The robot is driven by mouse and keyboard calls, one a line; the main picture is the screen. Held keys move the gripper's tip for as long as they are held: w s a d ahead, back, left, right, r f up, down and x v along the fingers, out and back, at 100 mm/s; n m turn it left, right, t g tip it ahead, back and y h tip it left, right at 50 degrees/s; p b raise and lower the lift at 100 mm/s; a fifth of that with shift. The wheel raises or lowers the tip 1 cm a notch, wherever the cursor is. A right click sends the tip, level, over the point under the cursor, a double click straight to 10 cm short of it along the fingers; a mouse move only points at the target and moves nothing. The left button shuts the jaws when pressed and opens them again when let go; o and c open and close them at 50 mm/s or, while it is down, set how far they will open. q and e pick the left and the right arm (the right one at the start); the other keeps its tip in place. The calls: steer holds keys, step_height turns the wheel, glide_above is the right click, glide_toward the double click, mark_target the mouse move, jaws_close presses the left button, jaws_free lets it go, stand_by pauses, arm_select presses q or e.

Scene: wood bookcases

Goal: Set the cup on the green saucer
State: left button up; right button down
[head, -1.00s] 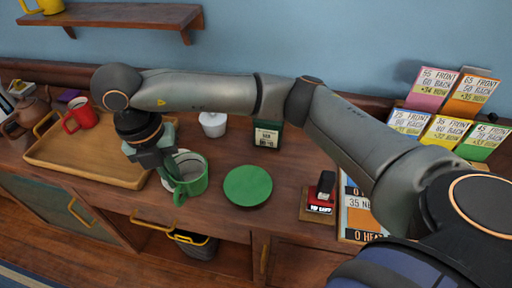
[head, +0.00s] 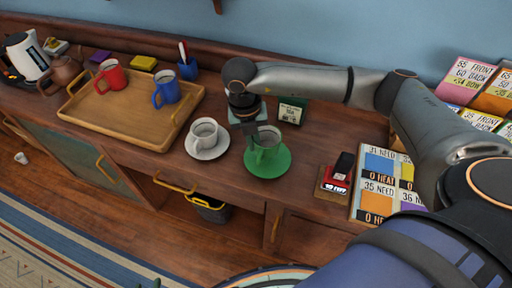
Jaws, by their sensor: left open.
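The green cup (head: 267,155) is upright over the green saucer (head: 283,164), roughly at its middle. Whether its base touches the saucer is hard to tell from this angle. My right gripper (head: 253,135) comes down from above at the cup's back left rim and is shut on it. The gripper and the cup partly hide the fingertips. My left gripper is not in view.
A white cup (head: 204,134) on a white saucer (head: 217,149) stands just left. A wooden tray (head: 130,122) holds red (head: 112,76) and blue (head: 167,89) mugs. A red-and-black stamp (head: 338,173) and cards (head: 380,184) lie to the right.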

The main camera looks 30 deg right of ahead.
mark_target(256, 151)
steer(key=f, duration=0.3)
steer(key=shift+d, duration=0.3)
steer(key=shift+f, duration=0.35)
steer(key=shift+f, duration=0.1)
steer(key=c, duration=1.5)
jaws_free()
steer(key=shift+f, duration=0.1)
steer(key=o, duration=0.4)
steer(key=shift+o, duration=0.2)
